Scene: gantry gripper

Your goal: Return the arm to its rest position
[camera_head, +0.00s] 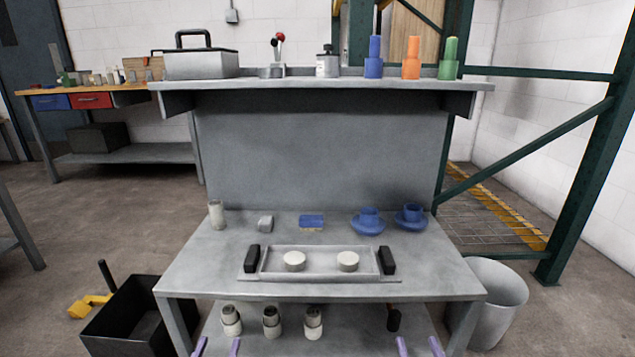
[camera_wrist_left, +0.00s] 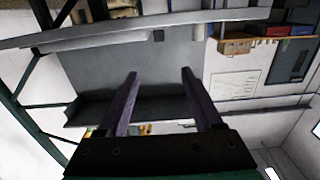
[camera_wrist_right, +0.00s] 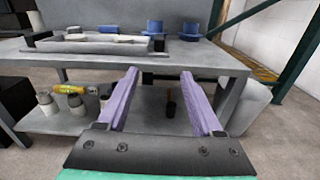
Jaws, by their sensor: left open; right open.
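My left gripper (camera_head: 217,346) shows at the bottom edge of the head view, with only its purple fingertips visible, apart and empty. In the left wrist view its fingers (camera_wrist_left: 159,88) are spread with nothing between them. My right gripper (camera_head: 420,346) is at the bottom edge of the head view, further right, also open and empty. In the right wrist view its fingers (camera_wrist_right: 158,85) stand apart, facing the workbench's lower shelf. Both grippers are in front of the grey workbench (camera_head: 210,275). The arms behind the fingertips are out of the head view.
A tray (camera_head: 320,275) with black handles holds two white discs. Blue cups on saucers (camera_head: 368,222) stand at back right. Several jars (camera_head: 271,322) stand on the lower shelf. A black bin (camera_head: 125,320) is at left, a white bin (camera_head: 497,300) at right.

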